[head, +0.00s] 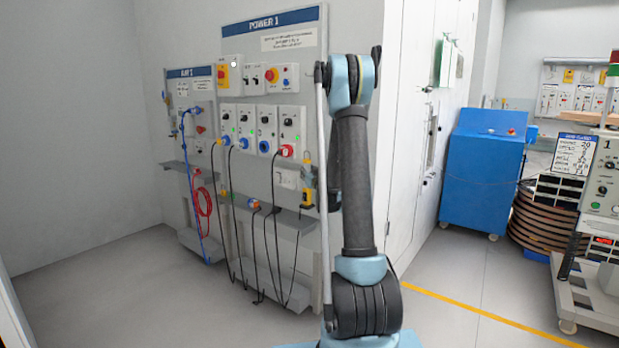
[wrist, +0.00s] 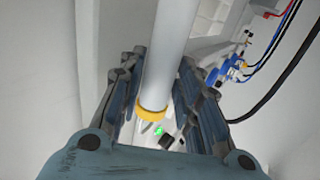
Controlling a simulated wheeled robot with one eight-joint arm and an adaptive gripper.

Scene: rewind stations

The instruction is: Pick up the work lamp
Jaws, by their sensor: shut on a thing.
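In the wrist view a pale grey-white tube with a yellow ring at its lower end, which looks like the work lamp (wrist: 170,50), runs between the two fingers of my gripper (wrist: 160,70). The fingers are closed on its sides, and its upper end runs out of the picture.
The POWER 1 panel (head: 258,108) carries several sockets, with black cables hanging to the floor. The AIR 1 panel (head: 193,73) stands left of it. A blue cabinet (head: 482,175) stands at the back right. Floor at the front left is clear.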

